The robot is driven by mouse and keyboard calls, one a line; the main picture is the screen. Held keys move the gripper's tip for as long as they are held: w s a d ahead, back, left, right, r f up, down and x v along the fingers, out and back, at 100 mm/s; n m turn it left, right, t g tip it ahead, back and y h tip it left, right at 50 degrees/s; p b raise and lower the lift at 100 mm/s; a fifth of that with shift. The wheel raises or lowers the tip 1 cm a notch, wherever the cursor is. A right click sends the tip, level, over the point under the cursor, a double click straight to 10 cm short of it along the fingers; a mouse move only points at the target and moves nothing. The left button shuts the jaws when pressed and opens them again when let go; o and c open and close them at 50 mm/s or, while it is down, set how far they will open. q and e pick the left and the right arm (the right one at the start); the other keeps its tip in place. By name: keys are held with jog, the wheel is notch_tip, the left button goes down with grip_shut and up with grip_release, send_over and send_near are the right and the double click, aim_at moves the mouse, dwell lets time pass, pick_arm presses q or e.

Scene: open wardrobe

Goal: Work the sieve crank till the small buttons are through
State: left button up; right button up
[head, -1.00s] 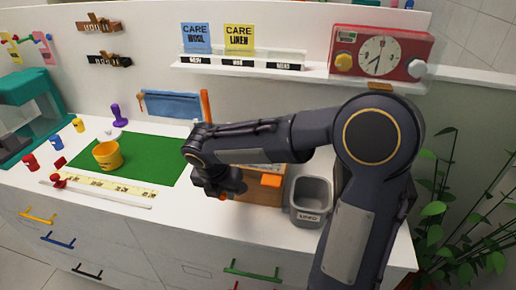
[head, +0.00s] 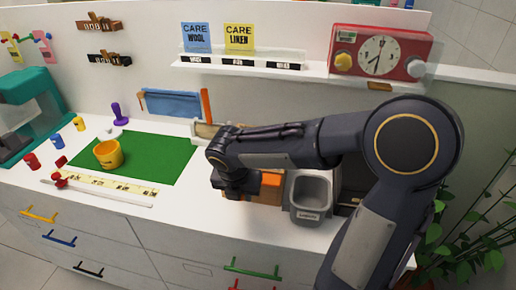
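My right gripper (head: 236,188) points down over the counter, in front of a wooden box with an orange part (head: 268,188). Its fingertips are dark and mostly hidden, so I cannot tell whether they are open or touch anything. The box is largely covered by my arm; it may be the sieve, but no crank or small buttons can be made out. An upright orange bar (head: 205,104) stands behind my wrist, beside a pale wooden piece (head: 207,131). A grey bin (head: 311,190) with a label stands right of the box. My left gripper is out of view.
A green mat (head: 160,160) carries a yellow cup (head: 108,154). A ruler strip (head: 105,188) lies in front, and small coloured pots stand left. A red clock box (head: 380,54) sits on the shelf above. A plant (head: 470,225) is at right.

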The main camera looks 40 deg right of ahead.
jog(key=shift+w, duration=0.1)
jog(key=shift+w+a+p, duration=0.5)
jog(key=shift+w+a, duration=1.1)
jog(key=shift+w, duration=0.2)
jog(key=shift+o, duration=1.2)
jog(key=shift+s+d+p, duration=0.3)
jog(key=shift+s+d, duration=0.85)
jog(key=shift+s, duration=0.3)
jog(key=shift+s+d, duration=0.5)
jog(key=shift+c, duration=1.2)
